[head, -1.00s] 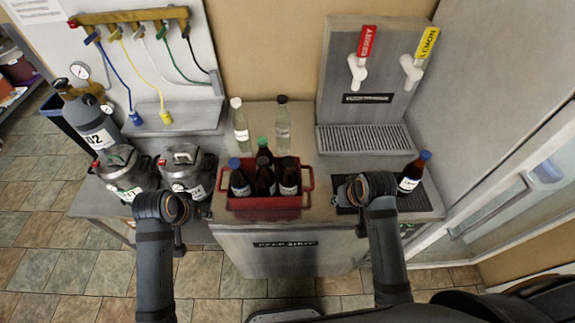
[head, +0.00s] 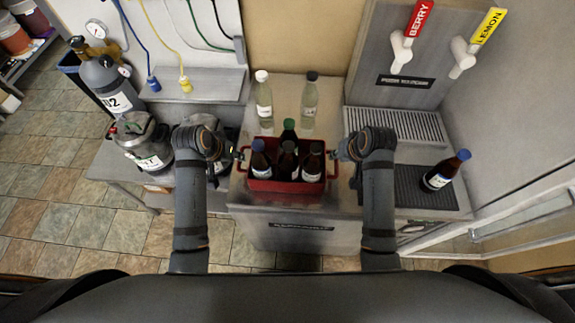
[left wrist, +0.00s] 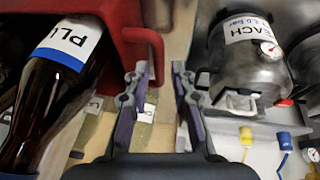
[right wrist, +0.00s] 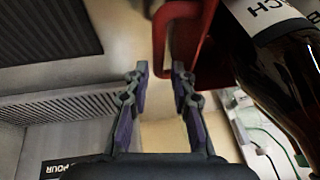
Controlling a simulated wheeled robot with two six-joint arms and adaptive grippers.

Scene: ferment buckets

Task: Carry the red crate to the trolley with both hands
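The red crate (head: 287,191) stands on the counter with several dark bottles (head: 288,160) in it. My left gripper (head: 236,154) is at its left end and my right gripper (head: 335,154) at its right end. In the left wrist view my open fingers (left wrist: 158,72) have the red handle (left wrist: 150,38) at their tips, nearer the left finger. In the right wrist view my open fingers (right wrist: 160,72) have the other red handle (right wrist: 158,40) at their tips, between them. Neither gripper is closed on a handle. I cannot make out a trolley.
Two clear bottles (head: 264,100) stand behind the crate. A dark bottle (head: 446,172) stands on the black mat (head: 410,188) to the right. Metal kegs (head: 145,140) stand to the left. The tap unit with drip tray (head: 397,124) is at the back right.

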